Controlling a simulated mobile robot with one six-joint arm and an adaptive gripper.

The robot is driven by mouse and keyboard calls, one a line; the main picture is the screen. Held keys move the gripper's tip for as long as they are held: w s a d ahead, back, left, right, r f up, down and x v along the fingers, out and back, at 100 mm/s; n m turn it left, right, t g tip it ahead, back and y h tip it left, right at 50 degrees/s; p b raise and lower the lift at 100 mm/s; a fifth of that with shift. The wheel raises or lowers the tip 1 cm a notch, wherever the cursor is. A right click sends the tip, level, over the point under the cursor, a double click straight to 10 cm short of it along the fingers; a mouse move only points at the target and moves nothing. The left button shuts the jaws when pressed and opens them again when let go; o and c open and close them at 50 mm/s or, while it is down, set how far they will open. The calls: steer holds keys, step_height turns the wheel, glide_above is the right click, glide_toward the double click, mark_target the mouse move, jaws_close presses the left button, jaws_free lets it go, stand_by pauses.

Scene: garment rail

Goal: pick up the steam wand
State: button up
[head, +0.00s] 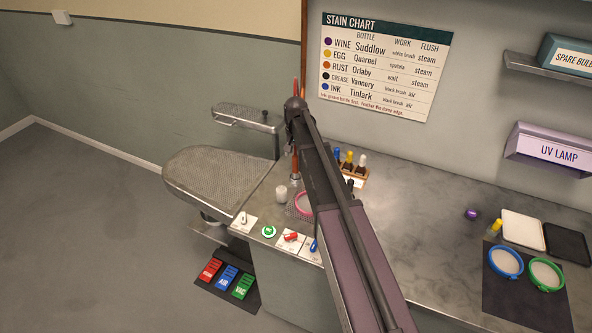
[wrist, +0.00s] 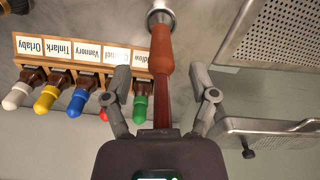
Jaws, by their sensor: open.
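The steam wand, as I take it, has a long orange-brown handle (wrist: 161,55) and stands upright in a pale metal collar (wrist: 160,14). In the head view part of its handle (head: 295,163) shows beside my arm, at the back left of the counter. My gripper (wrist: 161,82) is open in the wrist view, with one finger on each side of the handle. Gaps show between the fingers and the handle. In the head view my own arm hides the gripper and much of the wand.
A wooden rack (wrist: 84,58) of several labelled bottles stands close beside the wand. A perforated metal board (head: 220,180) and a small metal arm (head: 247,118) lie to the left. The counter's middle right (head: 415,205) is clear.

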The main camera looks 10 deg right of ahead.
mark_target(295, 172)
steer(key=shift+f+b, duration=2.6)
steer(key=shift+b, duration=0.05)
steer(key=shift+c, duration=0.2)
steer(key=shift+a, duration=0.1)
jaws_close()
